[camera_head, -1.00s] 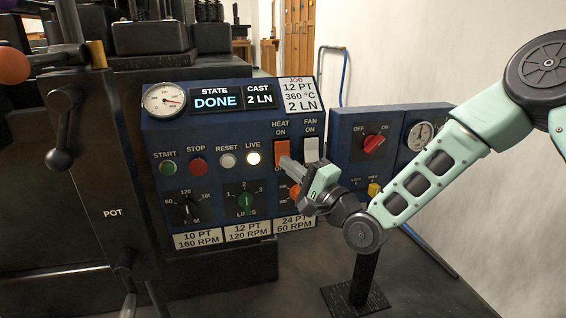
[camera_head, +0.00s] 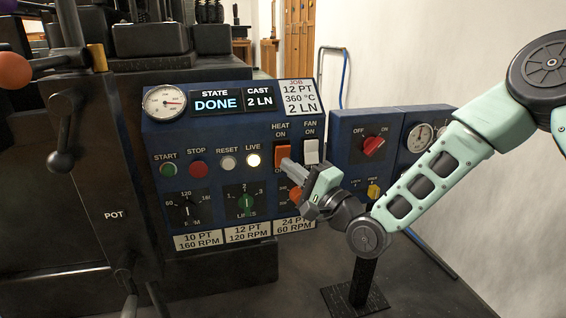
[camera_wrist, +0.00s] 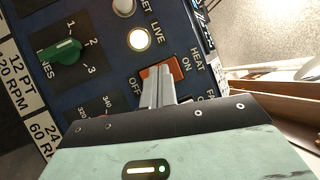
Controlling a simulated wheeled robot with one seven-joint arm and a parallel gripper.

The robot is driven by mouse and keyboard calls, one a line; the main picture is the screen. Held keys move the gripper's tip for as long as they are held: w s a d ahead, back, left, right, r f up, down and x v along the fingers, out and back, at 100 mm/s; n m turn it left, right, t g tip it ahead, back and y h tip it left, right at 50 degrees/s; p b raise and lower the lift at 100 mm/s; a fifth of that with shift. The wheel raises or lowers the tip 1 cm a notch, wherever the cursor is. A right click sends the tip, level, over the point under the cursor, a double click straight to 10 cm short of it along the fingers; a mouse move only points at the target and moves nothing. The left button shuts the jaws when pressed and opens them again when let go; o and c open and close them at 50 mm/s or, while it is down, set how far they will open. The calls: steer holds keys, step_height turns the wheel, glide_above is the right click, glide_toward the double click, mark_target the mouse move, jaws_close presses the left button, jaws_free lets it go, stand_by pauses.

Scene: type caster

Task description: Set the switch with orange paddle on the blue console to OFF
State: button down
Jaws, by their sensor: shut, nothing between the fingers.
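The HEAT switch with the orange paddle (camera_head: 281,153) is on the sloped front of the blue console (camera_head: 215,130), with ON above it and OFF below. My gripper (camera_head: 287,164) is shut and empty, its fingertips at the lower, OFF-side part of the paddle. In the wrist view, the closed fingers (camera_wrist: 158,92) overlap the orange paddle (camera_wrist: 172,72) and seem to touch it. The fingers hide part of the paddle, so I cannot tell surely which way it is tilted.
The white FAN switch (camera_head: 311,150) is just right of the orange one. An orange knob (camera_head: 294,193) sits below, partly behind my gripper. The lit LIVE lamp (camera_head: 253,160) is to the left. A second blue box with a red rotary knob (camera_head: 373,146) stands to the right.

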steer(key=shift+s, duration=0.1)
steer(key=s, duration=0.1)
steer(key=s+d+r+p, duration=0.1)
steer(key=s, duration=0.2)
steer(key=shift+s+d+r+p, duration=0.2)
steer(key=shift+r+p, duration=0.1)
steer(key=shift+r, duration=0.05)
stand_by(0.4)
steer(key=s+a+f+n+g+h, duration=0.1)
steer(key=s+f+n+g+h, duration=0.55)
steer(key=s+n+g, duration=0.35)
steer(key=s+d+r+n+g+h, duration=0.15)
steer(key=s+d+n+h, duration=0.25)
steer(key=s+d, duration=0.45)
steer(key=s+d+n+g+h, duration=0.3)
steer(key=s+d+n+h, duration=0.15)
steer(key=s, duration=0.65)
step_height(320, 180, up, 37)
steer(key=m+p, duration=0.1)
steer(key=p, duration=3.6)
steer(key=shift+w, duration=0.4)
